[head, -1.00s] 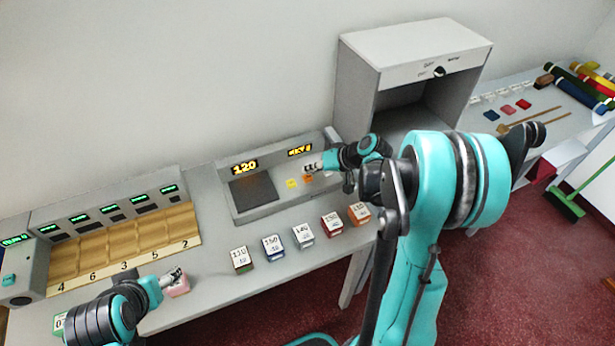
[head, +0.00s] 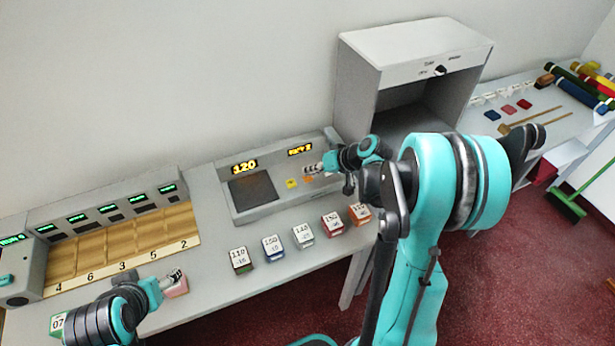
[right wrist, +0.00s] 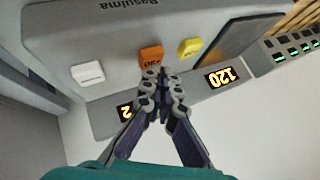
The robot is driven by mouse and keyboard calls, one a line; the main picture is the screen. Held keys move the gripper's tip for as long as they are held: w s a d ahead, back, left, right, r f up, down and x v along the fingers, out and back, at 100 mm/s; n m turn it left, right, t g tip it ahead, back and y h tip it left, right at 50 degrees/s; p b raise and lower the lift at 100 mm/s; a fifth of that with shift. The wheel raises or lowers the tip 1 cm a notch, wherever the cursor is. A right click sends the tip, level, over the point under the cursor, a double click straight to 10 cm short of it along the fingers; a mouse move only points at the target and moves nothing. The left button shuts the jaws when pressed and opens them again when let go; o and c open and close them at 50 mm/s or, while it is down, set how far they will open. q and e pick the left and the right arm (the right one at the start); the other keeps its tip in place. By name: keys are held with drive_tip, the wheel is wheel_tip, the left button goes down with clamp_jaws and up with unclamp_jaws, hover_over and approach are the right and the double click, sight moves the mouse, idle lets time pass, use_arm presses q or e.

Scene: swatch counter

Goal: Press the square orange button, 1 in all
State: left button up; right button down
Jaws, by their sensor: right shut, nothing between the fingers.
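The square orange button (head: 307,180) is on the grey console, just right of a yellow button (head: 291,183). In the right wrist view the orange button (right wrist: 151,55) lies just beyond my fingertips, between the yellow button (right wrist: 190,47) and a white one (right wrist: 88,72). My right gripper (head: 309,170) is shut and empty, its tips at the orange button's near edge in the wrist view (right wrist: 160,74). I cannot tell whether they touch it. My left gripper (head: 174,276) is at a pink block (head: 178,288) on the counter; its grip is unclear.
The console (head: 262,212) has a dark pad and lit displays, one reading 120. Several labelled small blocks stand in a row before it. A grey open-fronted cabinet (head: 365,75) stands to the right. A wooden tray (head: 120,255) is at left.

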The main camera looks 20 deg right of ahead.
sight(310, 178)
drive_tip(key=shift+f+b, duration=0.4)
drive_tip(key=shift+f, duration=0.05)
idle(0.3)
drive_tip(key=shift+r, duration=0.15)
drive_tip(key=shift+r+p, duration=0.7)
drive_tip(key=shift+r, duration=0.1)
drive_tip(key=shift+r+p, duration=1.9)
drive_tip(key=shift+r, duration=0.7)
